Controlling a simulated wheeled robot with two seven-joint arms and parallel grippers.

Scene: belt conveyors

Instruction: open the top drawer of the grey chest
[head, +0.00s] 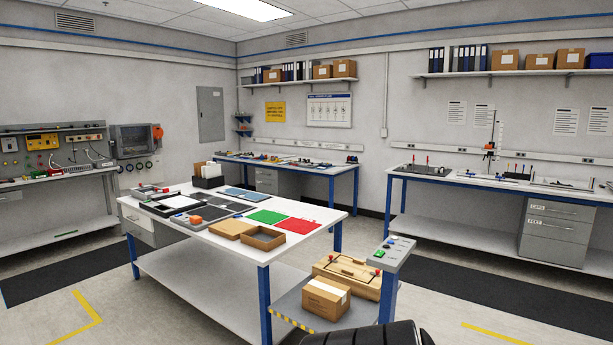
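A grey chest (555,232) of drawers stands under the right end of the bench along the right wall. Its top drawer (560,211) has a light label and a pale bar handle and looks shut. A lower drawer (552,241) with its own label also looks shut. The chest is across the room, beyond the centre table. Another grey drawer unit (267,181) stands under the back bench, and a paler one (138,226) is at the left end of the centre table. Neither of my grippers is in view.
The white centre table (226,227) with blue legs fills the near middle. A cart (304,312) with a cardboard box (326,298) and a wooden box (349,275) stands at its right. The right bench (487,184) holds small equipment. A dark floor mat (490,289) lies before it, clear.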

